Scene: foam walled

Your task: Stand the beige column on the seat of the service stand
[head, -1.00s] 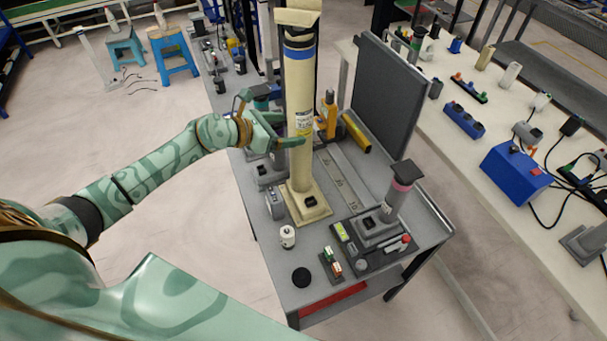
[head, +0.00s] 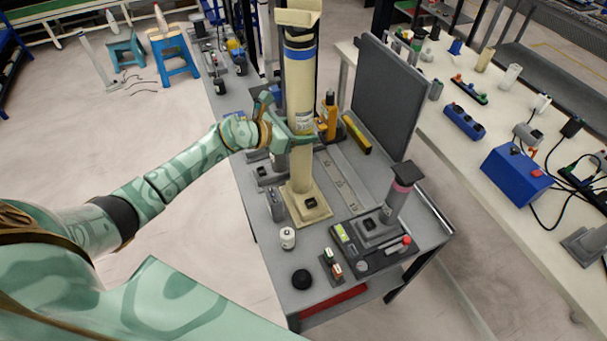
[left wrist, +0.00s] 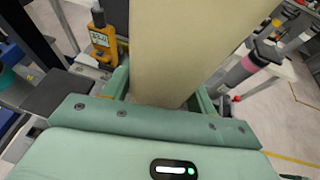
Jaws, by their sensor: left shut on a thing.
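The tall beige column (head: 300,90) stands upright, with a blue band near its top and a square beige foot (head: 305,207). The foot appears to rest on the grey top of a bench (head: 325,268); I cannot tell if there is a small gap under it. My left gripper (head: 302,138) is shut on the column's shaft at about mid-height, coming from the left. In the left wrist view the beige shaft (left wrist: 185,45) fills the space between the fingers. I cannot tell for certain which part is the service stand's seat. My right gripper is not in view.
A shorter grey column with a pink band (head: 398,188) stands right of the foot. A dark upright panel (head: 383,95), an orange tool (head: 328,115) and a yellow-black bar (head: 357,134) are behind. A white cylinder (head: 287,238) and black disc (head: 301,279) lie in front.

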